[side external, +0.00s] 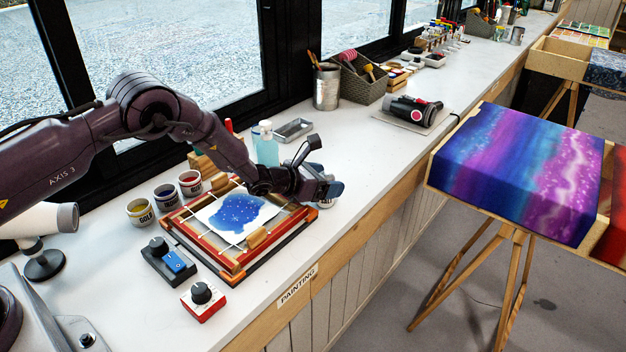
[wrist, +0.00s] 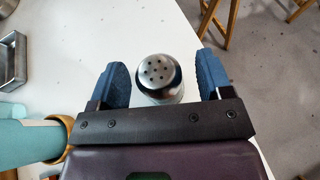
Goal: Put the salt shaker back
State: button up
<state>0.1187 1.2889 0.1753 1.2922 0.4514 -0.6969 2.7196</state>
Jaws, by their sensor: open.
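The salt shaker (wrist: 158,80) stands on the white counter in the wrist view, its round silver top with several holes facing the camera. My gripper (wrist: 165,75) is open, with one blue finger on each side of the shaker. A gap of white counter shows between the shaker and each finger. In the side external view my gripper (side external: 322,190) is low over the counter, just right of the painting frame. There the shaker (side external: 325,204) is mostly hidden behind the gripper, with only a bit of metal showing.
A wooden frame (side external: 183,225) with a blue-painted silk lies left of my gripper. A teal bottle (side external: 265,145) and a metal tray (side external: 293,130) stand behind it. Paint pots (side external: 141,211) and two control boxes (side external: 203,300) are farther left. Free counter (side external: 370,155) lies to the right.

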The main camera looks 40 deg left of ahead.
jog(key=v, duration=1.2)
jog(key=s+a+r+n+g+y, duration=0.1)
jog(key=s+r+n+y, duration=0.15)
jog(key=r+n, duration=0.45)
jog(key=s+a+r+n+g+y, duration=0.1)
jog(key=s+a+r+n, duration=0.15)
jog(key=r+n, duration=0.4)
jog(key=s+a+r+n+y, duration=0.1)
jog(key=s+r+n, duration=0.2)
jog(key=r+n, duration=0.35)
jog(key=s+d+r+n+g, duration=0.1)
jog(key=s+r+n+g, duration=0.1)
jog(key=s+n, duration=0.7)
jog(key=s+d+r+n+g, duration=0.1)
jog(key=s+r+n+g, duration=0.2)
jog(key=s+n, duration=0.7)
jog(key=s+r, duration=0.1)
jog(key=s, duration=0.5)
jog(key=shift+d+n, duration=0.3)
jog(key=shift+d, duration=0.1)
